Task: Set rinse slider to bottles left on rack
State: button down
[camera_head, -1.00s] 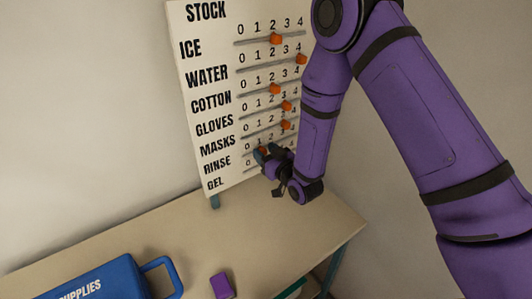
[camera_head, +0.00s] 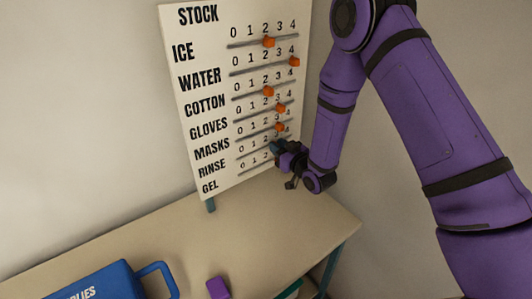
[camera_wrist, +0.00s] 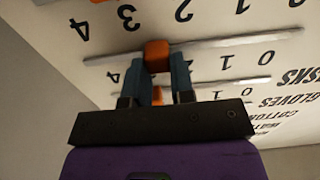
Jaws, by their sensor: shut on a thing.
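A white stock board (camera_head: 200,60) stands at the back of the table, with labelled rows and orange sliders on 0–4 scales. My gripper (camera_head: 280,149) is at the lower right of the board, near the rinse row. In the wrist view, my gripper (camera_wrist: 157,75) is shut on an orange knob (camera_wrist: 157,53), the rinse slider, on its slot. The picture there is upside down; the knob sits near 3, though the fingers hide the middle digits. The rack and bottles are not in view.
Above, the masks knob (camera_head: 280,127) and gloves knob (camera_head: 281,109) sit near 3. A blue supplies box (camera_head: 105,281) and a purple block (camera_head: 217,288) are on the table (camera_head: 260,225). The table's middle is clear.

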jog(key=shift+w+d, duration=0.55)
jog(key=shift+d, duration=0.2)
jog(key=c, duration=1)
grip_release()
jog(key=shift+o, duration=0.2)
jog(key=shift+s+d, duration=0.1)
jog(key=v, duration=1)
jog(key=shift+s+d, duration=0.2)
jog(key=shift+s, duration=0.05)
